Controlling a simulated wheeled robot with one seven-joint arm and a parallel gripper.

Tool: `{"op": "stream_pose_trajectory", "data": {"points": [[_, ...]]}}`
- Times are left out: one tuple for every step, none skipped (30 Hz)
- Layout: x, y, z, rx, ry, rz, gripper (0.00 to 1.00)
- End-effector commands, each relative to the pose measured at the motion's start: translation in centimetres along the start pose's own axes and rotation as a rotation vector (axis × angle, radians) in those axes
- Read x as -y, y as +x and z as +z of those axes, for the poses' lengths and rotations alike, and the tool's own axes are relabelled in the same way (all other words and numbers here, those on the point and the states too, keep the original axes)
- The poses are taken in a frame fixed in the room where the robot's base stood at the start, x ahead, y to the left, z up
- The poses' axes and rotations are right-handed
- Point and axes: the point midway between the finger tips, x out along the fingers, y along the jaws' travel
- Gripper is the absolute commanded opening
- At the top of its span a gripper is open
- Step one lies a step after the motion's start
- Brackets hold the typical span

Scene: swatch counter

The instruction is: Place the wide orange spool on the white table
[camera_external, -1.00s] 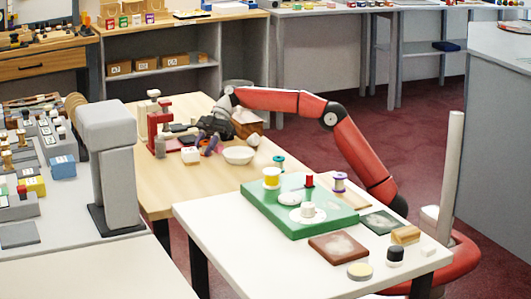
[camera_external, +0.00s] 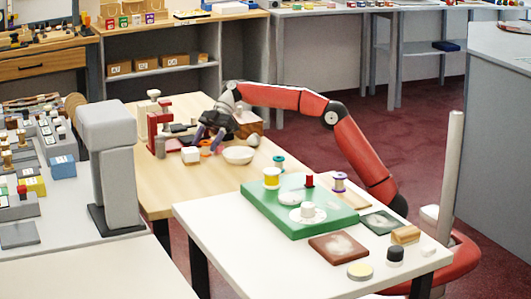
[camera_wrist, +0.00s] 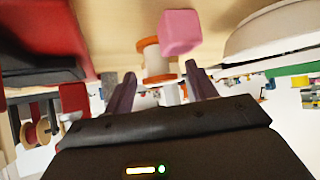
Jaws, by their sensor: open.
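A spool with orange flanges and a pale core (camera_wrist: 154,62) stands out beyond my fingertips in the wrist view, lined up with the gap between them. In the external view its orange part (camera_external: 206,151) shows on the wooden table, just below my gripper (camera_external: 209,139). My gripper (camera_wrist: 160,85) is open, and nothing shows held between its two purple fingers. The white table (camera_external: 255,252) stands in the foreground, with bare room along its front left.
A pink-white block (camera_wrist: 180,32) is close beside the spool, and a white bowl (camera_external: 238,155) is to its right. A red stand (camera_external: 158,132) is to the left. A green board (camera_external: 265,218) with several spools covers the white table's back part.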

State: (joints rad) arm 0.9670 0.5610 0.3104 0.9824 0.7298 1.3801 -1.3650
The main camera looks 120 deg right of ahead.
Motion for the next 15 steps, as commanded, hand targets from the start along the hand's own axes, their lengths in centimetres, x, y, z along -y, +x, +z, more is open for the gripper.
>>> {"op": "stream_pose_trajectory", "data": {"points": [[-0.1,-1.2,0.0,-0.001,0.0,0.005,0.57],[0.0,-1.6,-0.6,-0.002,-0.003,0.003,0.57],[0.0,-2.1,-1.5,-0.002,-0.004,0.002,0.57],[0.0,-2.5,-2.0,-0.001,-0.005,0.003,0.57],[0.0,-2.9,-2.6,-0.001,-0.004,0.003,0.57],[0.0,-3.4,-3.2,-0.001,-0.005,0.001,0.57],[0.0,-3.7,-3.7,-0.002,-0.003,0.002,0.57],[0.0,-4.0,-4.1,-0.002,-0.004,0.002,0.57],[-0.1,-4.2,-4.4,-0.001,-0.002,0.001,0.57],[-0.1,-4.4,-4.6,-0.002,-0.001,0.001,0.57],[-0.1,-4.6,-4.8,-0.001,-0.002,0.001,0.57],[-0.1,-4.8,-5.1,-0.001,-0.002,0.0,0.57],[0.0,-5.0,-5.2,0.0,-0.001,0.001,0.58],[0.0,-5.0,-5.3,0.0,-0.001,0.001,0.61],[0.0,-5.1,-5.5,0.0,0.0,0.001,0.61]]}}
